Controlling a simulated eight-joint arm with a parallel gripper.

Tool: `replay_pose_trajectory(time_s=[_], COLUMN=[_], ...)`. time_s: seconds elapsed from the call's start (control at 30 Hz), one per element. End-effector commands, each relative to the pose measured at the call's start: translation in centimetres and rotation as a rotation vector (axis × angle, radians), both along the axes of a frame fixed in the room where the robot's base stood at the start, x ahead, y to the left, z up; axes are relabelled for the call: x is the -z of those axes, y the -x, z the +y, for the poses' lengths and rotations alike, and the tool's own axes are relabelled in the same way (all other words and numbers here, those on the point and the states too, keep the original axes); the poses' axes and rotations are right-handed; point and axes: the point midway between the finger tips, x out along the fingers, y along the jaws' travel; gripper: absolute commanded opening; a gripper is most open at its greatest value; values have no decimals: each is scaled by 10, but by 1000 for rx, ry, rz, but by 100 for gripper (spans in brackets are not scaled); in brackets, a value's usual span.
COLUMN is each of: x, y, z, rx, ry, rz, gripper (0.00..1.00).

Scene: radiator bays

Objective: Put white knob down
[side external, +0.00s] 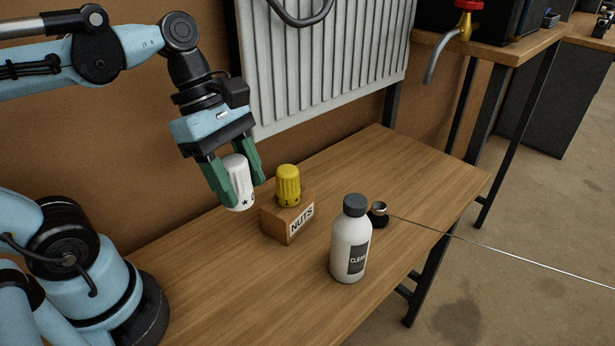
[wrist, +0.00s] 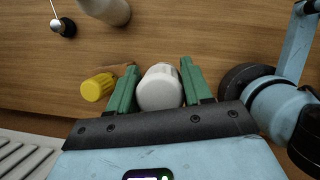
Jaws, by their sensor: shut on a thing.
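The white knob (side external: 237,181) is held upright, slightly tilted, between the green fingers of my gripper (side external: 233,177) in the side external view. My gripper is shut on it, above the wooden bench and left of the nuts box. The knob (wrist: 160,88) also shows between both fingers of my gripper (wrist: 160,86) in the wrist view. Its underside and its exact height above the bench are hard to tell.
A wooden box marked NUTS (side external: 289,224) bears a yellow knob (side external: 288,184) just right of my gripper. A white bottle (side external: 349,245) and a small dark-based metal piece (side external: 378,216) with a thin rod stand farther right. A radiator (side external: 330,60) is behind. The bench (side external: 215,300) is clear in front.

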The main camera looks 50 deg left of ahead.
Motion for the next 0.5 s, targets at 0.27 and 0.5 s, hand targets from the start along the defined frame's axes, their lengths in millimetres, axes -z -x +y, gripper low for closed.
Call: replay_pose_trajectory(time_s=[0.27,0.5], x=[-12,-16], y=[-58,-129], z=[0,-6], rx=[-229,-487], ry=[0,0], rz=[-1,-2], gripper=[16,16])
